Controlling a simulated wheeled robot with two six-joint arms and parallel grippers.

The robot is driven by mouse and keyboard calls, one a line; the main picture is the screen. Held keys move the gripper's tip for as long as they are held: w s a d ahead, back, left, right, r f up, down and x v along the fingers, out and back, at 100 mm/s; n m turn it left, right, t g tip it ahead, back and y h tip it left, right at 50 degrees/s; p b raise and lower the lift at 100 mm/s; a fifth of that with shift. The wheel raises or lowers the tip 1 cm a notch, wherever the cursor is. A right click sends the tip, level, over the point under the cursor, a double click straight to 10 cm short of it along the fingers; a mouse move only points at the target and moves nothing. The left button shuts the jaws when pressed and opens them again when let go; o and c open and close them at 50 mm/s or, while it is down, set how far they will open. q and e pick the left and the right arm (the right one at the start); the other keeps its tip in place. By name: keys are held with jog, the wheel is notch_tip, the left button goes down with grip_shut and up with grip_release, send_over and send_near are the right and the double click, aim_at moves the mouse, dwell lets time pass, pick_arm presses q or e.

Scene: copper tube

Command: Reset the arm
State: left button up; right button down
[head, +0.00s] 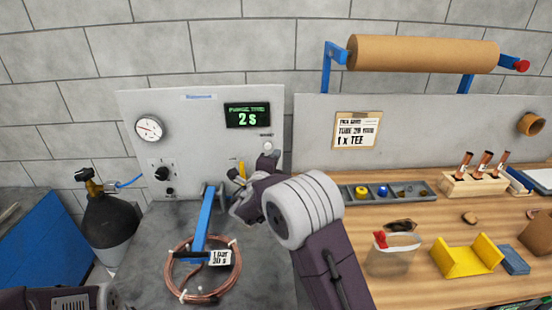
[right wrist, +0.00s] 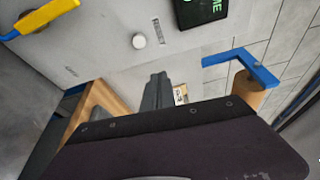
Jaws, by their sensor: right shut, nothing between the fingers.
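My right arm rises from the bottom of the head view, and its gripper (head: 267,160) is in front of the grey panel (head: 210,125), just below a round white button (head: 268,146). In the right wrist view the gripper (right wrist: 157,82) is shut and empty, and the white button (right wrist: 139,41) shows beyond its tips, apart from them. Part of my left arm shows at the bottom left of the head view; its gripper is out of view.
The panel display (head: 247,115) reads 2 s. A copper coil (head: 185,282) with a blue arm (head: 203,222) lies left of my right arm. A dark gas cylinder (head: 108,230) stands at the left. On the right bench are a parts tray (head: 400,190), a tube rack (head: 475,184) and a yellow cradle (head: 466,262).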

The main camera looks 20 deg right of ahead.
jog(key=shift+d, duration=0.1)
dwell(0.3)
